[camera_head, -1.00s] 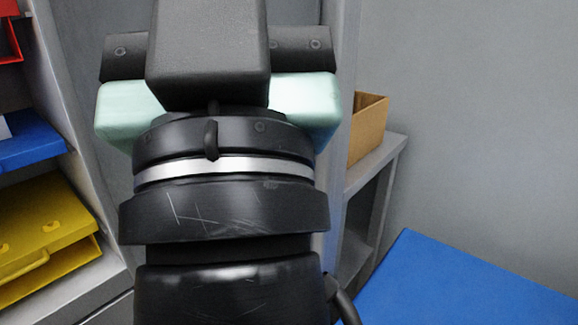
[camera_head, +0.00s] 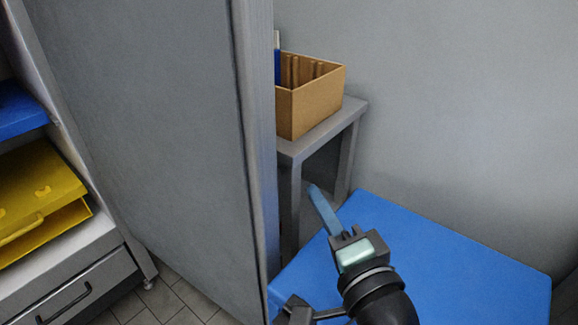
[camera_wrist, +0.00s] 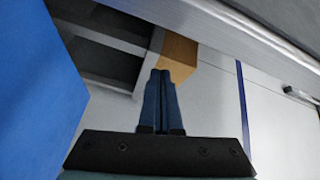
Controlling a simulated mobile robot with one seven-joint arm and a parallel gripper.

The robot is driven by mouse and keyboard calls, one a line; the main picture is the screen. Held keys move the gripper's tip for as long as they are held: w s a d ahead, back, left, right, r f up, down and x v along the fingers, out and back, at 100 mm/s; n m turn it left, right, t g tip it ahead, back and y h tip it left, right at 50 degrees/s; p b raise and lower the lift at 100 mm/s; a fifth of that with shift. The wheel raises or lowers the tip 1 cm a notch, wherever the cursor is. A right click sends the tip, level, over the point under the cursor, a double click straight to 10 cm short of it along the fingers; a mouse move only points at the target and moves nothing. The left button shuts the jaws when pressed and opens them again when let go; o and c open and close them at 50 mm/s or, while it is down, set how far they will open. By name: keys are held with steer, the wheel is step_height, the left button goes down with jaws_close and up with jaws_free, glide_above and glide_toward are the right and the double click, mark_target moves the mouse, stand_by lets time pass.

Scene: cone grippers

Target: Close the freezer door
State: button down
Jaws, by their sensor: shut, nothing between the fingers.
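The freezer door (camera_head: 150,120) is a large flat grey panel standing open on the left of the head view. Its upright edge (camera_head: 262,150) runs down near the middle of the picture. A pale grey edge, likely the door's, crosses the top of the wrist view (camera_wrist: 235,32). My gripper (camera_head: 313,190) is right of that edge in the head view, above the blue surface, with its blue fingers pointing away. In the wrist view its fingers (camera_wrist: 160,76) are together and empty. I cannot tell whether the gripper touches the door.
A blue tabletop (camera_head: 440,265) lies under my arm. A cardboard box (camera_head: 315,105) stands on a grey shelf unit (camera_head: 350,115) behind the gripper. Left of the door are a yellow tray (camera_head: 40,190), a blue tray (camera_head: 18,112) and a drawer (camera_head: 75,295) with a dark handle.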

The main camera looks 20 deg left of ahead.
steer(key=s+f, duration=0.1)
steer(key=f+m+g+y, duration=0.1)
steer(key=shift+s+a+f+m+y, duration=0.3)
steer(key=shift+s+a+f, duration=0.05)
steer(key=shift+s+f, duration=0.05)
steer(key=shift+a+f, duration=0.2)
steer(key=b+x, duration=0.1)
steer(key=x, duration=0.8)
steer(key=shift+a+b, duration=0.25)
steer(key=shift+b, duration=0.05)
